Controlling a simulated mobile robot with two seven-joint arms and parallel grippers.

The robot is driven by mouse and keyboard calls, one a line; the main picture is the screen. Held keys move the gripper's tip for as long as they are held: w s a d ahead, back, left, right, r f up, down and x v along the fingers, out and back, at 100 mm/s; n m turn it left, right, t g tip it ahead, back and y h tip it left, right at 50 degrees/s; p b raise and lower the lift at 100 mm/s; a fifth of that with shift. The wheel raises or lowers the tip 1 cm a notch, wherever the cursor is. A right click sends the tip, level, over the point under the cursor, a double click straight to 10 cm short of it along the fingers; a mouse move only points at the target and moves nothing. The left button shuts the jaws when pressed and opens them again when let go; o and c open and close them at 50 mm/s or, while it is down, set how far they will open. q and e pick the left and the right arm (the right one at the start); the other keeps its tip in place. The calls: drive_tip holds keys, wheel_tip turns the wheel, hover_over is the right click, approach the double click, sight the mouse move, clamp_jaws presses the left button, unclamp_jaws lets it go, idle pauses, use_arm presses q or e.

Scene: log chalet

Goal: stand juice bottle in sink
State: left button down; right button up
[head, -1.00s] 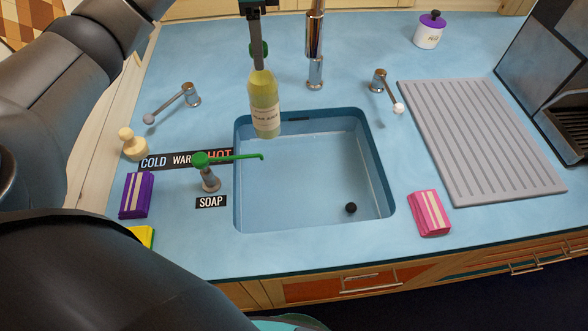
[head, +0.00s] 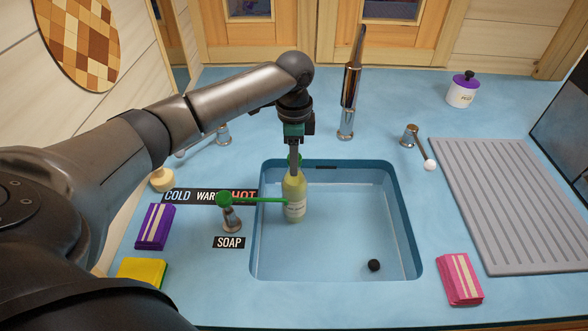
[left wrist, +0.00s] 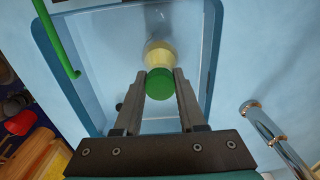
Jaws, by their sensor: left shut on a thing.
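A pale yellow-green juice bottle (head: 295,198) with a green cap and white label stands upright inside the sink basin (head: 335,245), near its back left corner. My left gripper (head: 294,163) points down from above and is shut on the cap. In the left wrist view, the green cap (left wrist: 160,84) sits between the two fingers, with the bottle's shoulder beyond it. I cannot tell whether the base touches the sink floor. My right gripper is not in view.
A tall tap (head: 348,100) stands behind the sink, with a white-knobbed lever (head: 412,140) to its right. A purple sponge (head: 155,226), pink sponge (head: 460,279) and grey drainboard (head: 510,205) flank the sink.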

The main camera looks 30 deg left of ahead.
use_arm(q)
drive_tip(key=shift+w+f, duration=0.1)
drive_tip(key=shift+f, duration=1.5)
drive_tip(key=shift+c, duration=2.4)
unclamp_jaws()
drive_tip(key=shift+f, duration=0.2)
wheel_tip(320, 180, up, 12)
drive_tip(key=shift+r+p, duration=0.2)
drive_tip(key=shift+p, duration=0.45)
